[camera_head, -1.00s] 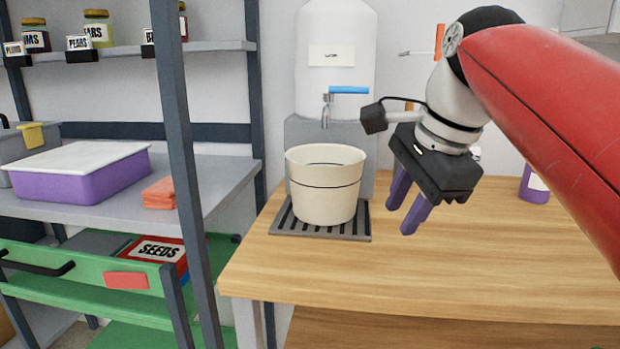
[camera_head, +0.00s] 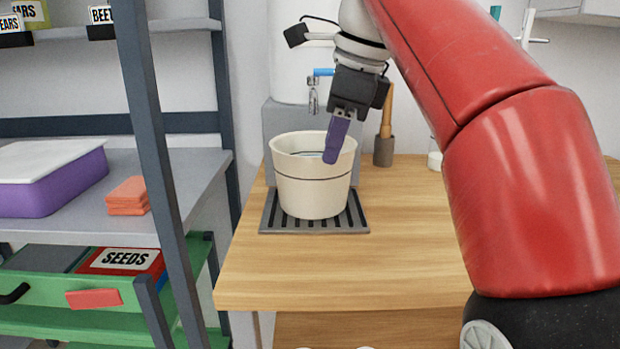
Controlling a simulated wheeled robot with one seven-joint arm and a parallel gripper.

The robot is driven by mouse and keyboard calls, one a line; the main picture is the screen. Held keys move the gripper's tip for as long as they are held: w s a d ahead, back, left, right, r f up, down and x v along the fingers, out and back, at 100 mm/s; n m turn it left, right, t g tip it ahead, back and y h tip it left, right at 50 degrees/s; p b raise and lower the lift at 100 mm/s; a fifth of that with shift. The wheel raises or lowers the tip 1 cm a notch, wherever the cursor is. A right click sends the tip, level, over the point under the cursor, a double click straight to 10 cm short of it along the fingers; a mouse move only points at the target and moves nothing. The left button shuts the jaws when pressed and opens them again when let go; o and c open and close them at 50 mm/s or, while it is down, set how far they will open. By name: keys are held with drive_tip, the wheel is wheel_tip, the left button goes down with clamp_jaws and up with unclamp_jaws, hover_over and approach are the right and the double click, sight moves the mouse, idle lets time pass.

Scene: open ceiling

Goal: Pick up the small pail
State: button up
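The small pail (camera_head: 312,190) is cream-coloured with a dark line around it. It stands upright on a grey slatted drip tray (camera_head: 268,222) on the wooden counter. My gripper (camera_head: 331,158) points down over the pail's right side, with a purple finger in front of the inside opening near the rim. I see the fingers nearly edge-on, one covering the other, so the gap between them is hidden. I cannot tell whether the finger touches the rim.
A water dispenser with a blue-handled tap (camera_head: 314,95) stands behind the pail. A grey post (camera_head: 150,150) of the shelving is to the left. A dark holder (camera_head: 384,150) stands behind on the right. The counter (camera_head: 400,240) in front is clear.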

sight(299, 184)
drive_tip(key=shift+m, duration=0.8)
drive_tip(key=w+a+f+b, duration=0.1)
drive_tip(key=f, duration=0.1)
drive_tip(key=w+a+f+b, duration=0.1)
drive_tip(key=a+f, duration=0.1)
drive_tip(key=f, duration=0.1)
drive_tip(key=w+a+f+b, duration=0.1)
drive_tip(key=a+f, duration=0.1)
drive_tip(key=shift+f, duration=0.35)
clamp_jaws()
drive_tip(key=shift+w+d+r, duration=0.1)
idle(0.5)
